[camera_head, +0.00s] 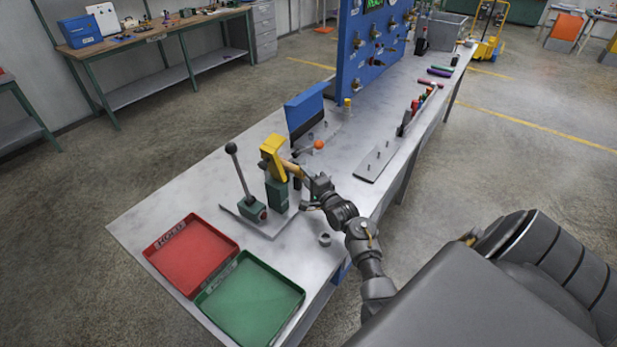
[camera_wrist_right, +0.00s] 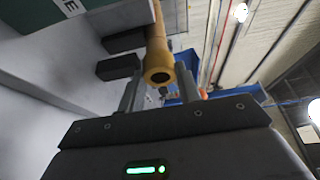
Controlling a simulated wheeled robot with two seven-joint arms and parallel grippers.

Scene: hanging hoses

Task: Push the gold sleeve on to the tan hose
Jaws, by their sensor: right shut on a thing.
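A tan hose (camera_head: 288,165) sticks out of a yellow clamp head (camera_head: 272,155) on a dark green post, towards my right gripper. My right gripper (camera_head: 302,178) is shut at the hose's near end. In the right wrist view, a gold sleeve (camera_wrist_right: 159,70) with a dark round bore facing the camera sits between the fingers (camera_wrist_right: 160,95). A narrower tan length, the hose (camera_wrist_right: 172,18), runs on behind it in line. The colours are close, so I cannot see exactly where sleeve and hose meet or how far they overlap. My left gripper is not in view.
A lever with a black knob (camera_head: 231,149) stands left of the clamp. A red tray (camera_head: 236,243) and a green tray (camera_head: 300,290) lie at the table's near end. A small grey cylinder (camera_head: 325,239) stands near my right arm. A blue panel (camera_head: 365,60) rises behind.

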